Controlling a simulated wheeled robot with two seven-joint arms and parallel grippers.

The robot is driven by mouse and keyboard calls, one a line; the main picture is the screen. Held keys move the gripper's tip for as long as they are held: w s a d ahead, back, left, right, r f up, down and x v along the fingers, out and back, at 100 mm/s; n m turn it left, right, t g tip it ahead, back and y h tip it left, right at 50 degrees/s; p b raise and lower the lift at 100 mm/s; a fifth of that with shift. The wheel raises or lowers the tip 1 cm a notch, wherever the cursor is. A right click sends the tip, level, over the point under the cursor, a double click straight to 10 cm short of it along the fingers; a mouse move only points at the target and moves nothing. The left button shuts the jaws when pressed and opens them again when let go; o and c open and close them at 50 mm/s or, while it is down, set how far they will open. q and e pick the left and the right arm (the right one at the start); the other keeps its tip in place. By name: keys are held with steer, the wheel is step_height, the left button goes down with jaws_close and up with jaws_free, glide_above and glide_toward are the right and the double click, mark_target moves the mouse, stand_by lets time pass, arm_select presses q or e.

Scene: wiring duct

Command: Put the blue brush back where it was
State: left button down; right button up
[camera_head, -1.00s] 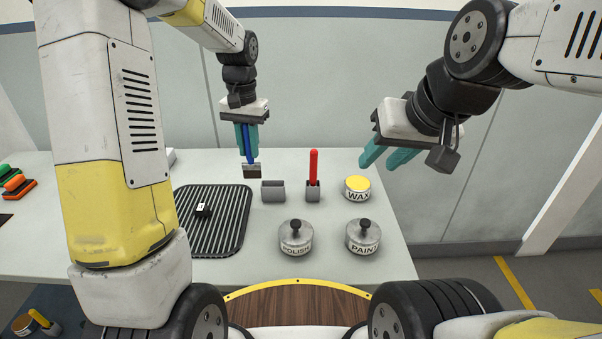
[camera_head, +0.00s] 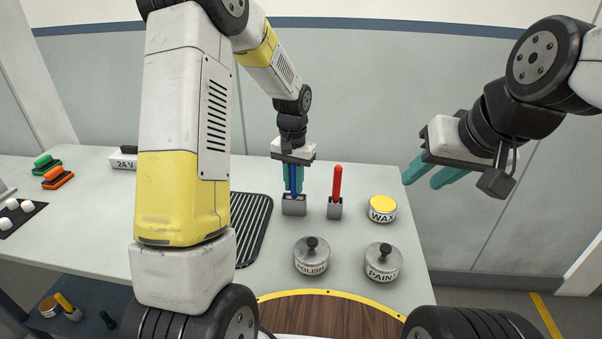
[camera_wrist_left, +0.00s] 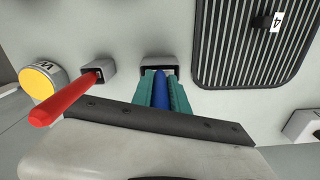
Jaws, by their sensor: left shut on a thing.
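The blue brush (camera_head: 293,181) is upright with its lower end at the grey holder (camera_head: 294,207) left of the red-handled brush. My left gripper (camera_head: 293,190) is shut on the blue handle just above that holder. In the left wrist view the blue handle (camera_wrist_left: 161,92) lies between the teal fingers, and the holder (camera_wrist_left: 158,62) is right at its far end. The bristles are hidden, inside or behind the holder. My right gripper (camera_head: 430,176) hangs empty over the right end of the table with its two teal fingers apart.
The red brush (camera_head: 337,182) stands in its own holder (camera_head: 335,209) close to the right. The WAX tin (camera_head: 382,209), POLISH tin (camera_head: 311,256) and PAINT tin (camera_head: 382,263) stand nearby. A black ribbed mat (camera_head: 252,226) lies to the left, partly behind my arm.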

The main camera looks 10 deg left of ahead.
arm_select(q)
steer(key=shift+f, duration=0.2)
steer(key=c, duration=1.3)
jaws_free()
step_height(320, 180, up, 12)
steer(key=shift+r, duration=0.1)
steer(key=s+a+r+n+t+h, duration=0.1)
steer(key=s+a+r+t, duration=0.15)
steer(key=s+r, duration=0.75)
steer(key=shift+s+a+f+n+t+h, duration=0.1)
steer(key=shift+s+n+t+h, duration=0.35)
steer(key=shift+s, duration=1.85)
steer(key=shift+s+d+f+t+y, duration=0.15)
steer(key=shift+s+t, duration=0.65)
steer(key=shift+s, duration=1.5)
steer(key=shift+s+a+f+n+t+h, duration=0.25)
steer(key=shift+s+t, duration=0.35)
steer(key=shift+s, duration=1.7)
